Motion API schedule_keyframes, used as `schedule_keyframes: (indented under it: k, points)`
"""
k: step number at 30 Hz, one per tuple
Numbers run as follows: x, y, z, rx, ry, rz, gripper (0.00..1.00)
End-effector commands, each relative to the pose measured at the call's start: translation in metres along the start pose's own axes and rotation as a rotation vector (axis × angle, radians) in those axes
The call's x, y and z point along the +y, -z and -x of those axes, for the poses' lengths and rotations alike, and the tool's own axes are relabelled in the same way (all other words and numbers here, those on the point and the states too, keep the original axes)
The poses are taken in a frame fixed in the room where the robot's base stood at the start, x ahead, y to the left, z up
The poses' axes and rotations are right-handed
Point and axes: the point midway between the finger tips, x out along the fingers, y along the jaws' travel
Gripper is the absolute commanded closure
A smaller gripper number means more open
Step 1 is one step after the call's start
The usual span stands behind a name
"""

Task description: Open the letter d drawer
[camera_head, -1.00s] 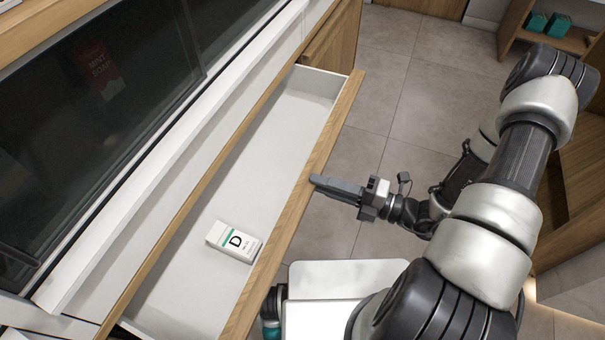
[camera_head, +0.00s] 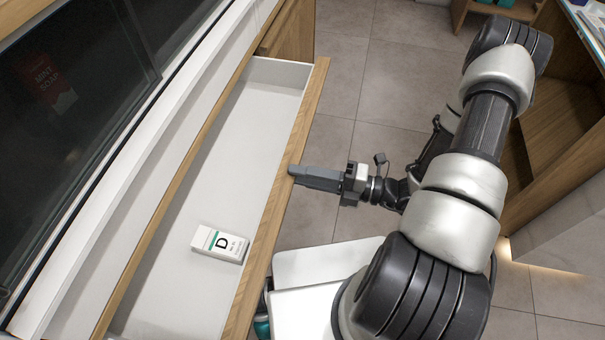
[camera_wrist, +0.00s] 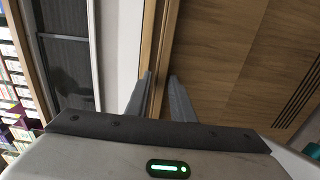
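The letter d drawer is pulled out, and its white inside (camera_head: 215,170) shows in the head view. A white and green box marked D (camera_head: 220,245) lies in it near the front panel. My gripper (camera_head: 292,172) is at the wooden drawer front (camera_head: 262,235), around the middle of its top edge. The exact contact is partly hidden by the fingers.
The tiled floor (camera_head: 330,95) beyond the drawer is clear. A wooden counter (camera_head: 565,130) stands to the right of my arm.

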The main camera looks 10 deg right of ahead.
Motion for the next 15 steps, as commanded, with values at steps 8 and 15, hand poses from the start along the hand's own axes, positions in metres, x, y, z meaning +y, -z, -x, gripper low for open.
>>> schedule_keyframes:
  k: [8,15]
  points:
    - [0.000,-0.001,0.035,-0.005,0.003,0.002,0.78]
    - [-0.001,-0.001,0.094,-0.004,0.004,0.002,0.78]
